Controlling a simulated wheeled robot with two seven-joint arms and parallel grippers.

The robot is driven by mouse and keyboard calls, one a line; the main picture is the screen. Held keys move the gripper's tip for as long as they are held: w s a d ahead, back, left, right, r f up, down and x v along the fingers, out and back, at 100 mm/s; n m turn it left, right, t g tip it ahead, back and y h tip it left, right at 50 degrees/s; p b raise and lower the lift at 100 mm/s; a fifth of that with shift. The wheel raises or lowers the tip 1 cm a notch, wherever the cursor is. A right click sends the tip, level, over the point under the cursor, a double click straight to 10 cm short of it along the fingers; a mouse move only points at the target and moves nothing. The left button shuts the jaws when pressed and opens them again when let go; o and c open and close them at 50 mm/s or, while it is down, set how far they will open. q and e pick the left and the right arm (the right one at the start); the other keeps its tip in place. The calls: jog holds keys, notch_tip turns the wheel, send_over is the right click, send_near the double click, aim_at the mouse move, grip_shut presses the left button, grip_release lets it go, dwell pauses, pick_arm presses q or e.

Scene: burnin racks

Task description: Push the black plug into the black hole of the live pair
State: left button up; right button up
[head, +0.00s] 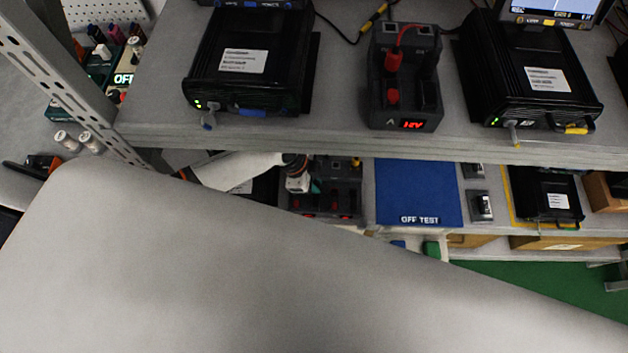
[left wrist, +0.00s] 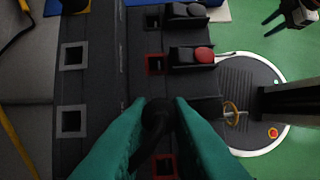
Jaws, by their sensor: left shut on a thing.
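In the left wrist view my left gripper (left wrist: 158,112) has its teal fingers closed on the black plug (left wrist: 158,118), whose lead runs back between the fingers. The plug is over the dark socket box (left wrist: 110,90), in line with a red-rimmed hole (left wrist: 154,65) and another red-rimmed hole (left wrist: 164,167). A black hole (left wrist: 153,22) shows at the top of that row. Whatever is under the plug is hidden, so I cannot tell if it is in a hole. In the head view my left gripper (head: 312,186) is small, beside the box (head: 345,200) on the lower shelf.
Two grey-rimmed holes (left wrist: 73,56) are on the box's left side, and a red-topped part (left wrist: 204,55) is on its right. In the head view the upper shelf (head: 330,135) overhangs the lower one. A blue mat (head: 418,190) lies right of the box.

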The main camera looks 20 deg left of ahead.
pick_arm(q)
jog(key=shift+f, duration=0.35)
dwell(0.3)
jog(key=o, duration=0.9)
jog(key=shift+o, duration=0.2)
jog(key=shift+s, duration=0.1)
jog(key=shift+s+f, duration=0.1)
jog(key=shift+f, duration=0.05)
jog(key=shift+o, duration=0.8)
jog(key=shift+r+p, duration=0.5)
jog(key=shift+r, duration=0.2)
jog(key=shift+w+r+p, duration=0.2)
jog(key=shift+r+p, duration=1.8)
jog(key=shift+r, duration=0.3)
jog(key=shift+f, duration=0.1)
